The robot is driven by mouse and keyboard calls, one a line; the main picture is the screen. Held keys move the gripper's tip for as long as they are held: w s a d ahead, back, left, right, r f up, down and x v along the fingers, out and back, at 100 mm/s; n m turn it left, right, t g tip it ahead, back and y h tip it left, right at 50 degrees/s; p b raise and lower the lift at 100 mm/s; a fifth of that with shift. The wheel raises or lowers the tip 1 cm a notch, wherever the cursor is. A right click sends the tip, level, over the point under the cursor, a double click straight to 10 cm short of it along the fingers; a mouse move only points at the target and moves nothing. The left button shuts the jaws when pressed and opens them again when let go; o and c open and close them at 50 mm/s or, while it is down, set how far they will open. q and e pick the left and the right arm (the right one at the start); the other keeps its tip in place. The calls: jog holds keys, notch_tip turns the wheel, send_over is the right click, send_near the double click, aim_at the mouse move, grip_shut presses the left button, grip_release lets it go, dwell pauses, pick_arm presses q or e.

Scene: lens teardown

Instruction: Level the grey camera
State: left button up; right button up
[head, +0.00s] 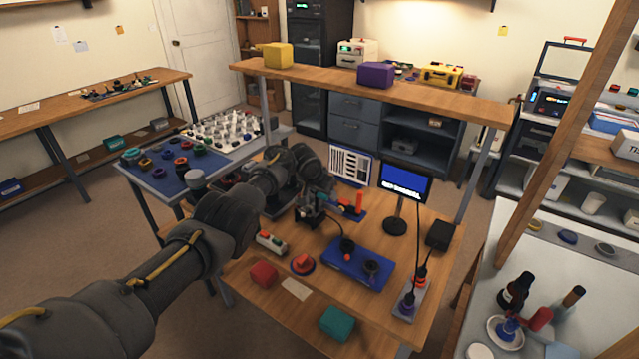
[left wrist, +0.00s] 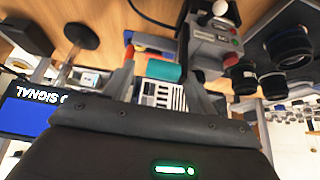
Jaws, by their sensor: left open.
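My left gripper (head: 325,190) is open above the wooden bench. A monitor (head: 405,182) with a blue screen stands right of the gripper. My right gripper is not in view.
The bench (head: 285,325) also holds a printed chart (head: 349,165), a blue tray (head: 345,262), a red knob (head: 303,263), a red block (head: 263,275), a teal block (head: 337,323) and a black box (head: 440,235). A raised shelf (head: 430,96) spans the back.

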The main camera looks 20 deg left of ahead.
pick_arm(q)
jog(key=p+v, duration=0.2)
jog(key=v, duration=0.7)
jog(key=shift+s+r, duration=0.2)
jog(key=shift+s, duration=0.05)
jog(key=shift+a+f, duration=0.1)
jog(key=shift+a, duration=0.05)
